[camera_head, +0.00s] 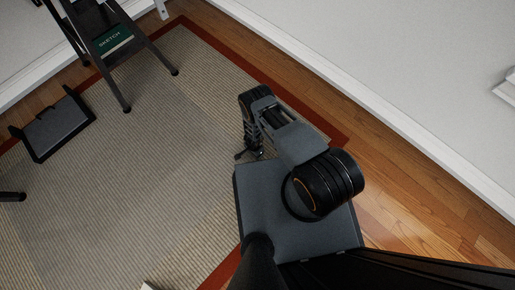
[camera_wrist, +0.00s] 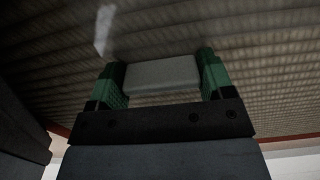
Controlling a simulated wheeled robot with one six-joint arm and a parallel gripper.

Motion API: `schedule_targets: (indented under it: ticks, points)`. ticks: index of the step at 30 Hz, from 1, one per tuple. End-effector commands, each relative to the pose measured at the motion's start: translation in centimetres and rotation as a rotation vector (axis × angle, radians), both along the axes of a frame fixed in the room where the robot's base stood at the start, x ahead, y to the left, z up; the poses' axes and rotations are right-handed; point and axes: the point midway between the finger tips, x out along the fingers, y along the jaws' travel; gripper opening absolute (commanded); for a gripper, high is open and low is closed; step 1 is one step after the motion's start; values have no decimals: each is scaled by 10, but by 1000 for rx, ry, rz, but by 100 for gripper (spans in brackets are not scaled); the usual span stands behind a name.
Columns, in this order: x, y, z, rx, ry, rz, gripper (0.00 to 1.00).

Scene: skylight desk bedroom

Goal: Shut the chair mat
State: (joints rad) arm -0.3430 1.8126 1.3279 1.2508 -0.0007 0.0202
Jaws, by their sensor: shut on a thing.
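The chair mat (camera_head: 130,180) appears as a thin greyish see-through sheet on the striped rug, lying flat where I can see it. My gripper (camera_head: 249,153) is low over its right side, partly hidden by my arm. In the wrist view my gripper (camera_wrist: 162,78) has its two green fingers on either side of a pale grey block (camera_wrist: 160,73) and is shut on it. I cannot tell how this block joins the mat. Ribbed floor covering fills the view behind it.
A red-bordered rug (camera_head: 200,60) covers the floor. A dark chair or stool (camera_head: 110,40) with a green sketch book (camera_head: 115,41) stands at upper left. A low dark stand (camera_head: 52,128) is at left. A white wall (camera_head: 400,70) runs along the right beyond bare wood.

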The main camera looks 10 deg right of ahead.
Motion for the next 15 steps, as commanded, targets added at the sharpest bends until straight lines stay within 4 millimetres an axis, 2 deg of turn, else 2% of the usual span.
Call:
schedule_targets:
  ticks: [12,13,15]
  points:
    - [-4,4,0,4,7,7,32]
    - [-4,4,0,5,7,7,77]
    - [-4,4,0,4,7,6,84]
